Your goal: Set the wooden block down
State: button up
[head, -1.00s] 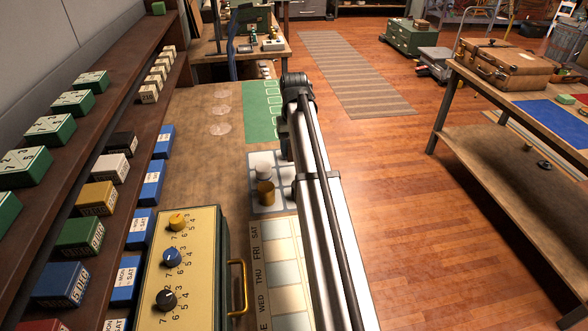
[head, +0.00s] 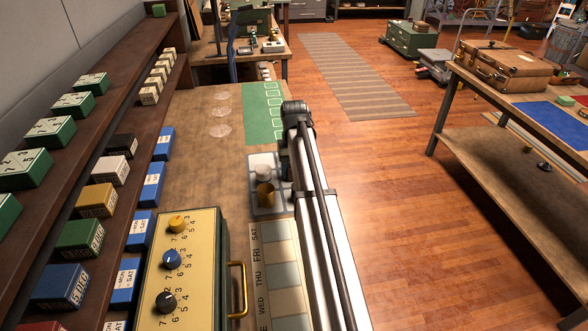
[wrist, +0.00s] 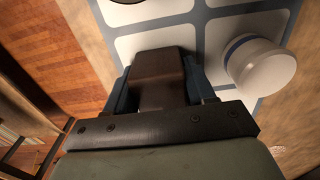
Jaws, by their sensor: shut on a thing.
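In the wrist view the wooden block (wrist: 160,75) is dark brown and sits between the two blue-grey fingers of my gripper (wrist: 160,85), which is shut on it. Below it is a grid of white squares with grey-blue lines (wrist: 150,17). The block is over one white square; I cannot tell whether it touches the surface. In the head view the same grid (head: 260,159) lies on the bench beside my arm. My arm hides the block and most of my gripper there.
A white cylinder with a blue band (wrist: 260,68) stands close right of my gripper, and also shows in the head view (head: 263,172). A green mat with outlined cells (head: 262,112) lies beyond. A dial box (head: 185,265) stands nearer.

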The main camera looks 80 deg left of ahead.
jog(key=o, duration=1.1)
jog(key=shift+c, duration=0.2)
notch_tip(320, 180, up, 12)
